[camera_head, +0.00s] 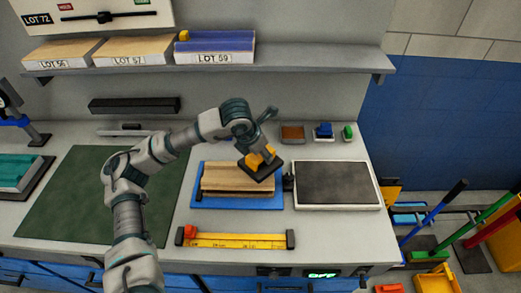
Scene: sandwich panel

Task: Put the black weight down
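The black weight (267,173) is a dark flat block with a yellow part on top, over the right end of a layered wooden panel (228,180). The panel lies on a blue base (235,203). My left gripper (258,158) points down at the weight and appears shut on its yellow part, though the fingers are small and partly hidden. The weight looks turned at an angle to the panel. I cannot tell whether it touches the panel. My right gripper is not in view.
A dark-topped plate (336,182) with a light rim lies right of the panel. A yellow ruler-like bar (235,240) with dark ends lies in front. A green mat (85,190) on the left is mostly clear. Small blocks (323,131) sit at the back right; a shelf (290,62) hangs above.

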